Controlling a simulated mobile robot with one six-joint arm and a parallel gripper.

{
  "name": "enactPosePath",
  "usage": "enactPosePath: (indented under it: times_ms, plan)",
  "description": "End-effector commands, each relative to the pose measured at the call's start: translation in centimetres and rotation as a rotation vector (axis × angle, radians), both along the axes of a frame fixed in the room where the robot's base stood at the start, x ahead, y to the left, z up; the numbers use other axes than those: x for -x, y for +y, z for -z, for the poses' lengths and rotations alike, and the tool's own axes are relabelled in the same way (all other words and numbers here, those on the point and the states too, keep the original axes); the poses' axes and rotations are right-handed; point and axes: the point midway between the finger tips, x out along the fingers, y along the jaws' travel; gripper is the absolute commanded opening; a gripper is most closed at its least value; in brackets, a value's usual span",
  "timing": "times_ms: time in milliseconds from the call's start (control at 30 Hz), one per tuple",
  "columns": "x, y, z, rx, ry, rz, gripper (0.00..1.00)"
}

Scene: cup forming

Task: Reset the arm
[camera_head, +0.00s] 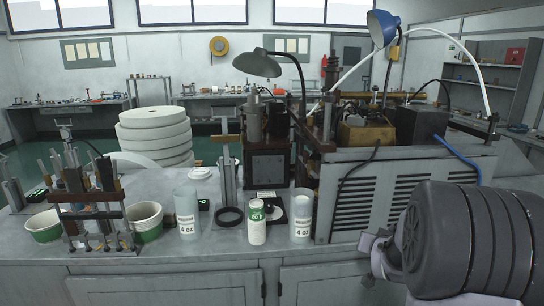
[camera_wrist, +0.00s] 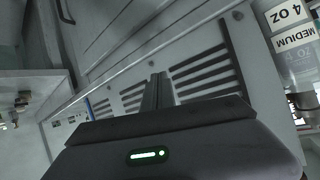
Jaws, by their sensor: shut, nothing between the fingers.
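My gripper (camera_wrist: 157,88) shows in the wrist view, its two dark narrow fingers close together with nothing between them. Its dark body with a small green light fills the bottom of that view. Beyond the fingers is the grey vented panel (camera_wrist: 205,68), tilted in this view; I cannot tell the exact gap. In the head view, my dark ribbed arm fills the lower right, in front of the vented machine side (camera_head: 372,200). The gripper itself cannot be made out there.
Labelled 4 oz containers (camera_head: 188,212) (camera_head: 301,216) and a green-and-white bottle (camera_head: 257,222) stand near the bench's front edge. At left are a rack of upright tools (camera_head: 88,200) and green-and-white tubs (camera_head: 145,222). A lamp (camera_head: 257,63) hangs over the machine.

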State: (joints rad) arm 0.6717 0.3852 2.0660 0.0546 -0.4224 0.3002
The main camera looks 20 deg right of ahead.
Motion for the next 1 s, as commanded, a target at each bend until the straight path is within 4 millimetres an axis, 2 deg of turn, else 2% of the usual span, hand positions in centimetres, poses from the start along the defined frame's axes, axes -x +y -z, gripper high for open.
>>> enactPosePath:
  times_ms: [33, 67, 100, 167, 200, 267, 300, 400, 500, 600, 1000]
  plan:
    - [0.0, 5.0, -2.7, -0.041, 0.022, -0.046, 0.0]
    - [0.4, 8.0, -3.8, -0.071, 0.042, -0.074, 0.0]
    - [1.4, 11.9, -5.1, -0.111, 0.073, -0.114, 0.0]
    - [3.6, 17.8, -6.5, -0.173, 0.121, -0.175, 0.0]
    - [5.5, 21.6, -7.2, -0.214, 0.155, -0.219, 0.0]
    - [9.0, 26.9, -7.9, -0.272, 0.207, -0.288, 0.0]
    - [11.5, 30.0, -8.0, -0.309, 0.244, -0.334, 0.0]
    - [17.5, 36.0, -7.7, -0.388, 0.327, -0.439, 0.0]
    - [22.1, 39.5, -7.0, -0.442, 0.39, -0.514, 0.0]
    - [24.5, 40.9, -6.6, -0.469, 0.424, -0.551, 0.0]
    - [25.0, 41.2, -6.5, -0.475, 0.432, -0.557, 0.0]
